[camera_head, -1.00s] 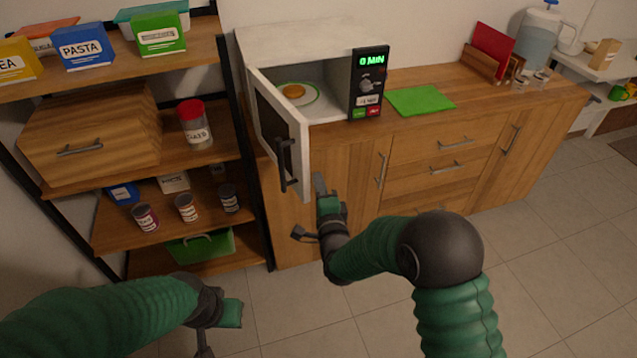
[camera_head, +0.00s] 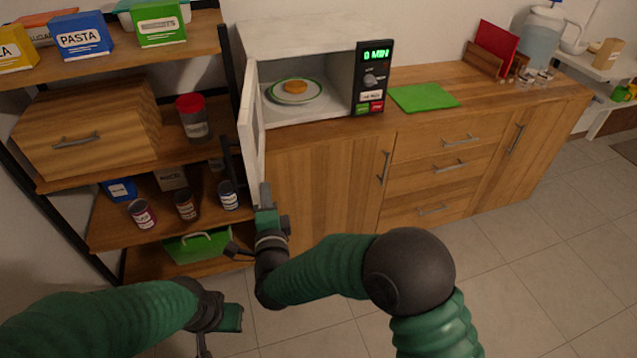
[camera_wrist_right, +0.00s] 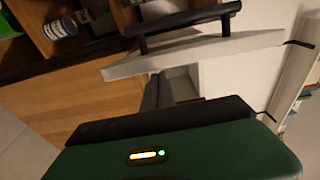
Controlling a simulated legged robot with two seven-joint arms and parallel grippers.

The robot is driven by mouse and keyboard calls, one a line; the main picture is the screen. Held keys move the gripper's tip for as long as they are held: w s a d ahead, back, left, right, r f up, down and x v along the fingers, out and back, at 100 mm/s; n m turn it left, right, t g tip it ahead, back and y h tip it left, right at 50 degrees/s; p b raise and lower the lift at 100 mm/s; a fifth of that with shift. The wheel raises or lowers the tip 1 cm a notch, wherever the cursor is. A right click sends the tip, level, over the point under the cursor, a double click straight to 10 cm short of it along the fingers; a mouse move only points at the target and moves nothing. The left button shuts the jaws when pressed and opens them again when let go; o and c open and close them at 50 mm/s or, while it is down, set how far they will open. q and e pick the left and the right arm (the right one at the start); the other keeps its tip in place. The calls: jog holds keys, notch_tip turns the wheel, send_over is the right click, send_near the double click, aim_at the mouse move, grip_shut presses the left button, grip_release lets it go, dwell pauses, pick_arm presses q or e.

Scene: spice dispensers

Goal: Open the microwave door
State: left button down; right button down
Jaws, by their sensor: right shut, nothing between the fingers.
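The white microwave (camera_head: 300,45) stands on the left end of the wooden counter. Its door (camera_head: 253,130) stands wide open, swung out to the left toward the shelf. Inside, a plate (camera_head: 296,92) holds a round orange-brown item. My right gripper (camera_head: 266,197) is shut and empty, just below the lower edge of the door. In the right wrist view the door (camera_wrist_right: 200,54) with its black handle (camera_wrist_right: 190,25) lies beyond the gripper fingers (camera_wrist_right: 158,92). I cannot tell whether they touch the door. My left gripper (camera_head: 222,318) is low at the left, its fingers not clear.
A wooden shelf (camera_head: 125,160) with boxes, cans and a bread box stands close left of the door. A green mat (camera_head: 424,97) lies on the counter right of the microwave. The floor (camera_head: 520,265) at the right is clear.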

jog(key=shift+s+a, duration=0.2)
jog(key=shift+a, duration=0.35)
